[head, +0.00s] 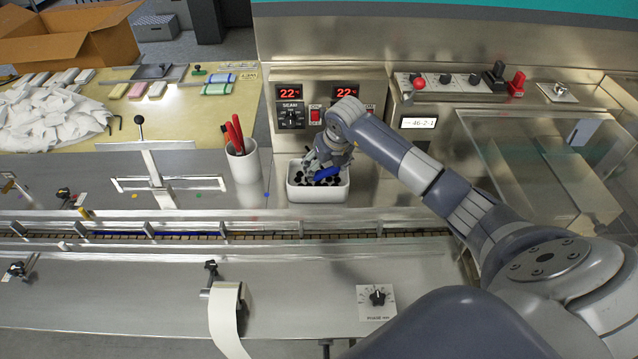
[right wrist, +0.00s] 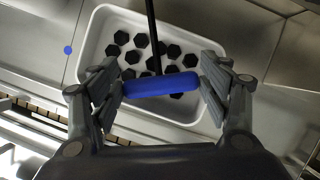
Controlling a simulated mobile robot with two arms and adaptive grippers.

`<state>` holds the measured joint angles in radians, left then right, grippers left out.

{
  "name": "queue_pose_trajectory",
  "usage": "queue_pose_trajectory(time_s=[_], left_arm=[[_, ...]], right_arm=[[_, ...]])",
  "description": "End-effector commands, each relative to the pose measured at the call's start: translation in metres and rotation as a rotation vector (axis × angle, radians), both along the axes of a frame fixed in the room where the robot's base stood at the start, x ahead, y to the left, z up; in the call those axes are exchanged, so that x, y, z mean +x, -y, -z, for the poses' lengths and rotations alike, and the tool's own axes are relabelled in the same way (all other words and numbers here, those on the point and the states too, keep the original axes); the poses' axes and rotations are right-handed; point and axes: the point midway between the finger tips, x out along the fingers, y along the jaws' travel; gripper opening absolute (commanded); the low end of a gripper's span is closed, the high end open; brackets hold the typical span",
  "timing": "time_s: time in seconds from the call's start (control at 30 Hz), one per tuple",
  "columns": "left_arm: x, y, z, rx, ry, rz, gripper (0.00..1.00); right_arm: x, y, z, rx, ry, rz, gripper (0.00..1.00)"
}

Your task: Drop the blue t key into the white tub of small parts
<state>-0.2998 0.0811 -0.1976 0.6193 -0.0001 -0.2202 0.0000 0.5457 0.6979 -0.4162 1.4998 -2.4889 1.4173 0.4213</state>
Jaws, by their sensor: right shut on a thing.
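The blue T key has a blue handle (right wrist: 160,86) with a dark shaft (right wrist: 152,35), seen in the right wrist view. The handle lies crosswise between the fingers of my right gripper (right wrist: 160,88), which is shut on it. In the head view my right gripper (head: 326,160) is over the white tub (head: 318,194), and the blue handle shows at its fingers. The tub, also in the right wrist view (right wrist: 90,40), holds several black hexagonal parts (right wrist: 173,51). The key's exact height above the parts is hard to tell. My left gripper is out of view.
A white cup (head: 243,164) with red-handled tools stands left of the tub. The control panel (head: 325,98) is behind it. The conveyor channel (head: 200,236) runs in front. Bare metal lies right of the tub.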

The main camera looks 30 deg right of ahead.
Motion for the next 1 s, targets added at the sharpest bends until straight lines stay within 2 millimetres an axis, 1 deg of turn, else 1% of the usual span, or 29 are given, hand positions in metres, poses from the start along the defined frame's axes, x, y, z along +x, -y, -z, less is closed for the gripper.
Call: queue_pose_trajectory(time_s=[0.03, 0.27, 0.3, 0.37, 0.4, 0.8, 0.87, 1.0], left_arm=[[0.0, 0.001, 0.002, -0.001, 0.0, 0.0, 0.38], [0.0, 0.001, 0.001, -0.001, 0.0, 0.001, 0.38], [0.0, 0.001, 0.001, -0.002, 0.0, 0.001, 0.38], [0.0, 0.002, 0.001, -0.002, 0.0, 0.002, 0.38], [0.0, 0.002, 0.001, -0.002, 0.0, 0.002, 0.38], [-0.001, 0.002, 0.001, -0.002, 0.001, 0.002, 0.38], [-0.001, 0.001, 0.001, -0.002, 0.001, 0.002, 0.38], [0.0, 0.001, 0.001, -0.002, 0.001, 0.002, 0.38]], right_arm=[[0.0, 0.0, 0.003, 0.001, 0.001, 0.0, 0.28], [0.0, -0.001, 0.003, 0.001, 0.0, -0.001, 0.28], [0.0, -0.001, 0.003, 0.0, 0.0, -0.002, 0.75], [0.0, -0.001, 0.003, 0.0, -0.001, -0.002, 0.89], [0.0, -0.001, 0.003, 0.0, -0.001, -0.002, 0.94], [-0.001, -0.001, 0.003, 0.001, -0.002, -0.004, 0.94], [-0.002, -0.001, 0.0, 0.0, -0.001, -0.003, 0.94], [-0.007, -0.001, -0.016, -0.002, 0.001, -0.004, 0.94]])
